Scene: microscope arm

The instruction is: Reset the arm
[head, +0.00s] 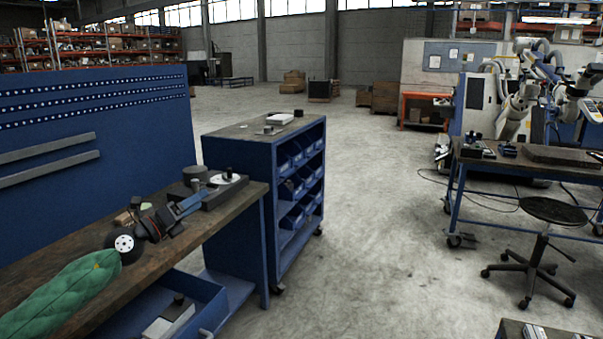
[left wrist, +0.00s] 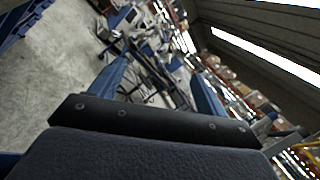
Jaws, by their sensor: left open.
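On the workbench (head: 158,240), near its far right corner, is a dark device with a flat base, a pale round disc and a small black knob (head: 226,182). I cannot tell for sure that it is the microscope, nor how its arm is set. A dark round part (head: 195,173) stands just behind it. My left gripper (head: 183,207), black and blue, is open above the bench, close to the near left of the device. I cannot tell whether they touch. In the left wrist view a dark gripper part with screws (left wrist: 160,125) fills the foreground, and no microscope shows. My right gripper is out of view.
A blue panel (head: 90,125) stands behind the bench. A blue bin cabinet (head: 270,165) stands right of it. An open blue drawer (head: 165,310) is below the bench top. A stool (head: 553,212) and a second table (head: 528,160) are at the right. The middle floor is clear.

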